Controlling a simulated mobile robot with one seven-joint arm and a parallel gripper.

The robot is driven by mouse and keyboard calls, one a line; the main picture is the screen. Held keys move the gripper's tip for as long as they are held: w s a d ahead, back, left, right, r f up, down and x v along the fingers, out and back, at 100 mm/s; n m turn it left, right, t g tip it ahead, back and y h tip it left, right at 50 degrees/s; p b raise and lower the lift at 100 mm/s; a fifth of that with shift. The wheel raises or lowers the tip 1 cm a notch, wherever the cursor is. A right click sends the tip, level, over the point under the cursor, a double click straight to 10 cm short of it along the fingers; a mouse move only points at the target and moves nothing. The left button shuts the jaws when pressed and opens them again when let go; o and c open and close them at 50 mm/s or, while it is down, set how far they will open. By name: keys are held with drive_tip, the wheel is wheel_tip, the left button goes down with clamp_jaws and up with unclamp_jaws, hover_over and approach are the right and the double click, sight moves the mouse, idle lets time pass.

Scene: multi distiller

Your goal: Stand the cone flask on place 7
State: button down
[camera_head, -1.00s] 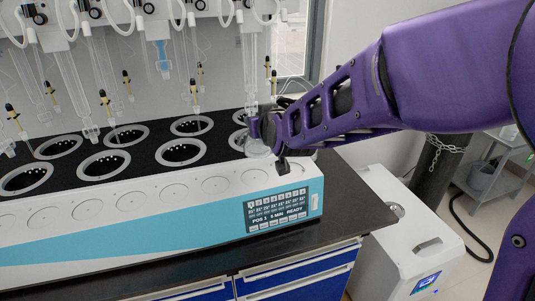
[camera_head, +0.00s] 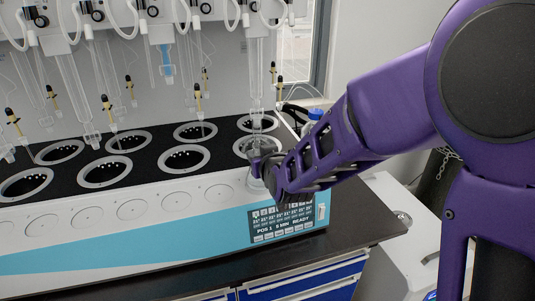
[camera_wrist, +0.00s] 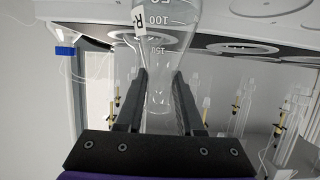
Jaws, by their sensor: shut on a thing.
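My gripper (camera_head: 266,168) is shut on the clear cone flask (camera_wrist: 168,35). In the wrist view the flask's neck is between the two fingers, and its wide, graduated body with a white "R" label reaches past them to the top edge. In the head view the flask (camera_head: 256,183) is small, glassy and partly hidden by my gripper, at the front edge of the distiller's black top. The round well at the front right (camera_head: 250,147) lies just behind my gripper. I cannot tell the flask's exact height, nor which well is numbered 7.
The distiller has two rows of ringed wells, such as one at the front middle (camera_head: 186,160). Glass tubes (camera_head: 257,75) hang above them, one close over the right-hand well. A display panel (camera_head: 282,222) is on the front face. A blue-capped bottle (camera_head: 315,115) stands behind my arm.

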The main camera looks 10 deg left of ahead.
drive_tip(key=shift+f, duration=0.4)
drive_tip(key=shift+f, duration=0.15)
drive_tip(key=c, duration=0.5)
unclamp_jaws()
